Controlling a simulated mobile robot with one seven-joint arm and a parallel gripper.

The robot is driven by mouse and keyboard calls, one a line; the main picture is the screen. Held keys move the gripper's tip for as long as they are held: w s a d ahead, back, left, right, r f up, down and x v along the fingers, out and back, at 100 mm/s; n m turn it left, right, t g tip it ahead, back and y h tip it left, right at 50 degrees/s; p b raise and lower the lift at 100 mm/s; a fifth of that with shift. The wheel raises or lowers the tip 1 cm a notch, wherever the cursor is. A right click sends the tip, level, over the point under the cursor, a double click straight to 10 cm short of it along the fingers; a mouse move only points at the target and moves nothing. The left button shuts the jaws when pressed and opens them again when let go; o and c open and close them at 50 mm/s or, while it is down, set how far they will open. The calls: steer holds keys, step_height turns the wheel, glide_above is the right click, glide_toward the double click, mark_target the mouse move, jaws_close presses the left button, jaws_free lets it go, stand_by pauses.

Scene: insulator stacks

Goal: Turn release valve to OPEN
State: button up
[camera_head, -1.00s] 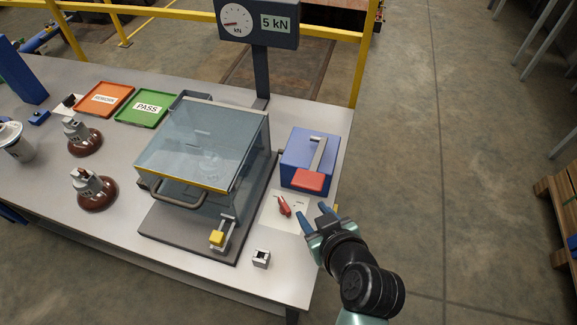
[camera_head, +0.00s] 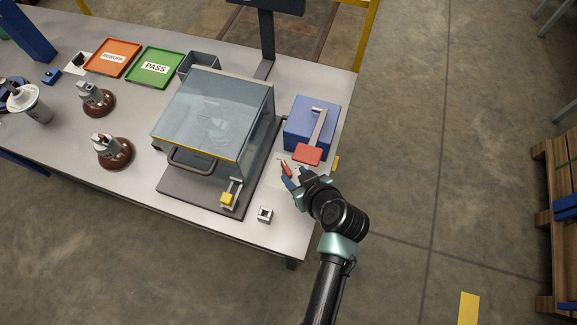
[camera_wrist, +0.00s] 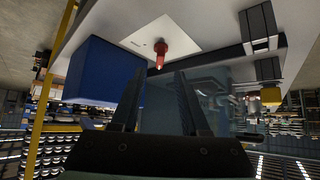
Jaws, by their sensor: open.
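The release valve shows as a small red handle (camera_head: 286,168) on a white label plate at the right end of the table, in front of the blue box. In the wrist view the red handle (camera_wrist: 160,52) stands out from the white plate (camera_wrist: 150,35), ahead of the fingertips and between their lines. My gripper (camera_head: 292,181) is open and close to the handle at its near side. In the wrist view its two fingers (camera_wrist: 157,80) are apart with nothing between them. I cannot tell whether a finger touches the handle. The plate's lettering is too small to read.
The blue box (camera_head: 298,117) with a grey lever and red pad (camera_head: 308,154) stands just behind the valve. The clear-covered press (camera_head: 212,115) with a yellow latch (camera_head: 227,198) is to the left. A small metal block (camera_head: 265,214) sits near the front edge.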

mark_target(287, 169)
steer(key=shift+x, duration=2.9)
jaws_close()
